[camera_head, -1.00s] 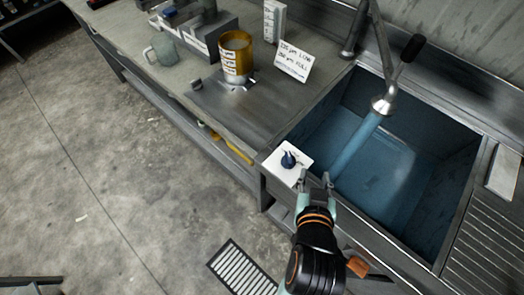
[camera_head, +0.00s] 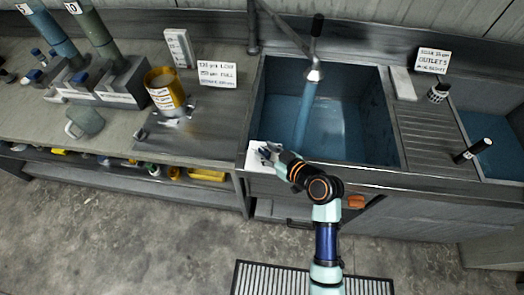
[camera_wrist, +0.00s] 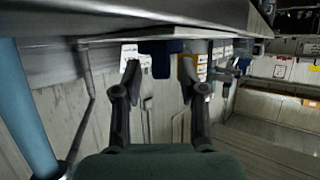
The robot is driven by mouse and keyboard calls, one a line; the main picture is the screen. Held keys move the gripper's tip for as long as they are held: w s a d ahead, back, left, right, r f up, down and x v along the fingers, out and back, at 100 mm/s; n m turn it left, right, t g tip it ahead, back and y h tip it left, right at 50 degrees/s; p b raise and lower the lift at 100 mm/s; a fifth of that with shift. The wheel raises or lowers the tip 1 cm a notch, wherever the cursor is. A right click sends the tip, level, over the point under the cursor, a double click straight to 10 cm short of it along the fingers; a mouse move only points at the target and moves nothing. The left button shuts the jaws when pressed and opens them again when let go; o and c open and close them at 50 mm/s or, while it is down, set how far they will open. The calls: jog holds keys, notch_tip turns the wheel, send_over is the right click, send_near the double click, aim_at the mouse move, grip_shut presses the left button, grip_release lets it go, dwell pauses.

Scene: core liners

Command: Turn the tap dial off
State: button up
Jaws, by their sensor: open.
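The tap dial is a dark blue knob on a white plate (camera_head: 255,161) at the sink's front left corner. In the wrist view the blue dial (camera_wrist: 162,60) shows between the two fingers of my gripper (camera_wrist: 160,78), with a gap on both sides. In the head view my gripper (camera_head: 268,152) is over the plate and mostly hides the dial. The gripper is open and holds nothing. The tap (camera_head: 314,72) stands over the sink (camera_head: 350,125), and a blue stream of water (camera_head: 303,115) runs from it.
A yellow cup (camera_head: 163,95) and a lettered card (camera_head: 216,76) stand on the bench left of the sink. A glass mug (camera_head: 85,122) is farther left. A ribbed drainboard (camera_head: 432,135) lies right of the sink. A floor grate (camera_head: 300,280) is below.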

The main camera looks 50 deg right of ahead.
jog(key=shift+x, duration=0.75)
jog(key=shift+a, duration=0.1)
grip_shut()
